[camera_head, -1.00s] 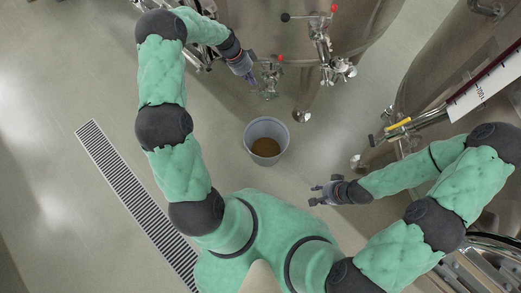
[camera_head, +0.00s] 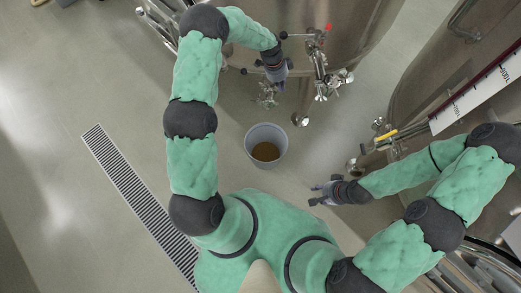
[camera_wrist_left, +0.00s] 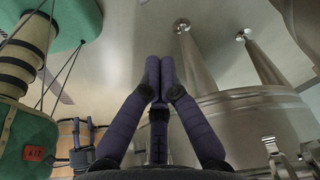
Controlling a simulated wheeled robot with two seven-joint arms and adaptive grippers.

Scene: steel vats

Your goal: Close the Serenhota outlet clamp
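A steel outlet fitting (camera_head: 267,97) hangs low at the front of the middle vat (camera_head: 352,22); its clamp cannot be made out clearly. My left gripper (camera_head: 277,74) is directly over this fitting and covers part of it. A dark knob (camera_head: 244,71) shows just left of the gripper. In the left wrist view my left gripper's purple fingers (camera_wrist_left: 158,75) meet at their tips, with nothing visible between them. I cannot tell whether they touch the fitting. My right gripper (camera_head: 317,194) is open and empty over the floor. No name label is legible.
A grey bucket (camera_head: 266,158) with brown contents stands on the floor below the fitting. A second valve assembly (camera_head: 320,65) with red and black knobs is right of my left gripper. Another vat (camera_head: 440,85) with a scale stands at right. A floor drain (camera_head: 140,200) runs at left.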

